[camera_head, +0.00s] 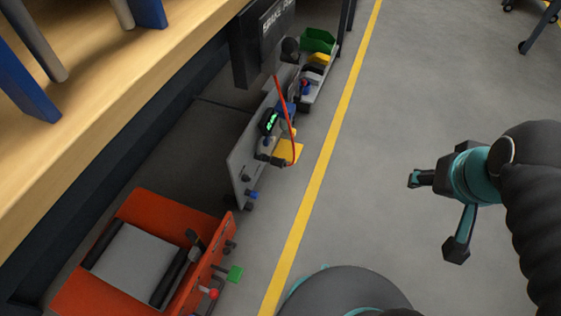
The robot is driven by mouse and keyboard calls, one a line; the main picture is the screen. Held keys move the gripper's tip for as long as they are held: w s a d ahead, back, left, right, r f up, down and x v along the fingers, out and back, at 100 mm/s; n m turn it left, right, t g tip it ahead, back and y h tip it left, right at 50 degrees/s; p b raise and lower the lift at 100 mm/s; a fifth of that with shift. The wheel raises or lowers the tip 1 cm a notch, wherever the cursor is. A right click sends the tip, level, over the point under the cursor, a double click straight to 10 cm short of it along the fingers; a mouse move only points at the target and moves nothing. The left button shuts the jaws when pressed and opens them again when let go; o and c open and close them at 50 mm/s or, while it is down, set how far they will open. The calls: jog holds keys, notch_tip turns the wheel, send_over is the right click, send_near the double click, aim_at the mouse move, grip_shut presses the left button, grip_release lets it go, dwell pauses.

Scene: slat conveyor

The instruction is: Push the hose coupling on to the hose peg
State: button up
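A red hose (292,125) hangs from the dark box at the top of the station and curves down beside the grey panel. A small dark piece (268,158) at its lower end looks like the hose coupling; whether it is seated on anything is too small to tell. Several short pegs or knobs stick out of the panel's lower edge, one blue (253,195) and one dark (249,206). I cannot tell which is the hose peg. My gripper (434,216) is at the right, over bare floor, with its fingers wide apart and empty, well away from the hose.
The grey panel (240,160) carries a green-lit display (270,122), with a yellow part (287,152) beside it. An orange machine (75,287) with red and green knobs stands at lower left. A green bin (318,40) is behind. The floor right of the yellow line (318,170) is mostly clear.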

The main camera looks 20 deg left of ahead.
jog(key=w+a+f+m+g+y+b, duration=0.3)
jog(key=w+a+f+m+g+y, duration=0.7)
jog(key=w+a+f, duration=1.05)
jog(key=w+a+f+m+t+y+b, duration=0.25)
jog(key=w+a+f+y, duration=0.35)
jog(key=f, duration=0.6)
jog(key=m+t+y, duration=0.2)
jog(key=m+t, duration=0.2)
jog(key=m, duration=0.3)
send_near(272, 160)
jog(key=w+a+f, duration=0.1)
jog(key=shift+w+a+f+n+g, duration=0.1)
jog(key=shift+w+f+n+g, duration=0.15)
jog(key=a, duration=0.5)
jog(key=a+b, duration=0.1)
jog(key=a, duration=0.1)
jog(key=shift+w+a, duration=0.3)
jog(key=shift+a, duration=0.7)
